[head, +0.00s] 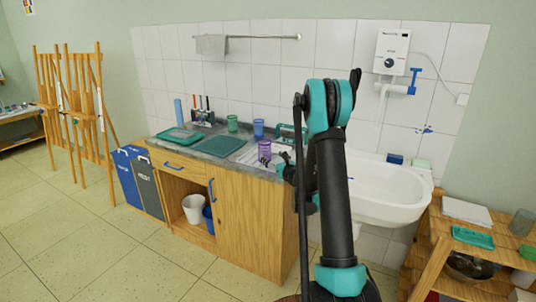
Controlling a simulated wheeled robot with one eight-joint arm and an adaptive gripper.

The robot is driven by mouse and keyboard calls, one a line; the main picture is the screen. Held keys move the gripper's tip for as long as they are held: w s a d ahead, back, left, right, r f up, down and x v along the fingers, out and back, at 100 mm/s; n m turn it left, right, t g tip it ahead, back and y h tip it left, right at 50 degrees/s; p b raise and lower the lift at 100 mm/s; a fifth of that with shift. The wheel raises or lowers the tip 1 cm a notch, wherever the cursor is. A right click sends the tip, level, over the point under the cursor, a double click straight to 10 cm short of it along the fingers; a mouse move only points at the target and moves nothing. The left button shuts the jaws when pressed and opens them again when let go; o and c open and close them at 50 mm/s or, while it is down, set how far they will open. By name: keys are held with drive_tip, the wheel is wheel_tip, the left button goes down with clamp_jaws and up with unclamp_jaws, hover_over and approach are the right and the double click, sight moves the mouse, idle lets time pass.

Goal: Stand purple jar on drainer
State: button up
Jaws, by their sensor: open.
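The purple jar (264,151) stands upright on the counter, at the pale ribbed drainer surface (247,157) left of the sink. The jar's base is small in view, and I cannot tell exactly how it rests there. My gripper (284,164) is just right of the jar, low over the counter's right end. It looks open and apart from the jar, with nothing seen between its fingers. My arm hides part of the counter and the sink's left side.
Green trays (219,146) lie on the counter, with a green cup (232,123) and a blue cup (258,129) behind. The white sink (390,192) is to the right. A wooden shelf (450,225) stands at the far right. Floor is clear at front left.

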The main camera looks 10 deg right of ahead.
drive_tip(key=v, duration=0.3)
drive_tip(key=shift+s+d, duration=0.1)
drive_tip(key=shift+s, duration=0.1)
drive_tip(key=shift+s+d+r, duration=0.1)
drive_tip(key=shift+s+r, duration=0.05)
drive_tip(key=s+d+r+m+h, duration=0.65)
drive_tip(key=r+m, duration=0.25)
drive_tip(key=m, duration=0.6)
drive_tip(key=s+d+f+m+g+h, duration=0.1)
drive_tip(key=s+d+m+g+h, duration=0.25)
drive_tip(key=s+m, duration=0.5)
drive_tip(key=s+a+f+m+g+y, duration=0.1)
drive_tip(key=s+a+f+m+g, duration=0.2)
drive_tip(key=s, duration=0.6)
drive_tip(key=s+a+f+m+g+y, duration=0.2)
drive_tip(key=s+a+f+m+g, duration=0.1)
drive_tip(key=s+f+m, duration=0.4)
drive_tip(key=s+a+f+m+g+y, duration=0.1)
drive_tip(key=s+a+f+m+g, duration=0.2)
drive_tip(key=s, duration=0.9)
drive_tip(key=f+m, duration=0.1)
drive_tip(key=m, duration=0.2)
drive_tip(key=shift+s+a+f, duration=0.3)
drive_tip(key=shift+a+f, duration=0.05)
drive_tip(key=shift+f, duration=0.05)
drive_tip(key=shift+g, duration=0.25)
